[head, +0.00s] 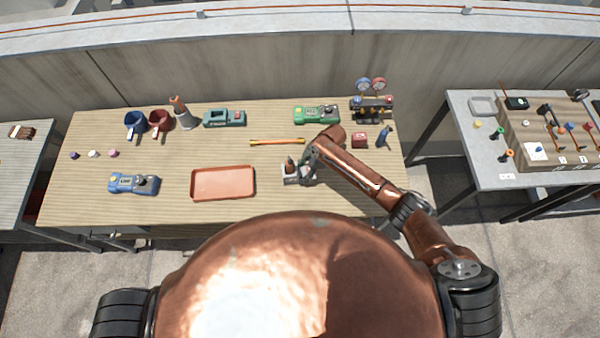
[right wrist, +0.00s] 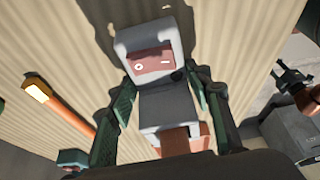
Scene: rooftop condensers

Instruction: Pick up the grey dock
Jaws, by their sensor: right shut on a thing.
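The grey dock (head: 291,178) is at the front middle of the wooden table, right of the orange tray. In the right wrist view the dock (right wrist: 165,107) is a pale grey block with a raised part and a reddish-brown panel. My right gripper (head: 306,173) is shut on the dock. Its two dark green fingers (right wrist: 165,100) stand on either side of the grey body. I cannot tell whether the dock touches the table. My left gripper is not in view.
An orange tray (head: 223,196) lies left of the dock. A yellow-orange rod (head: 277,142) lies behind it. A green device (head: 316,114), a gauge set (head: 372,108) and a dark red box (head: 360,140) stand further back. A blue device (head: 133,184) sits at the left.

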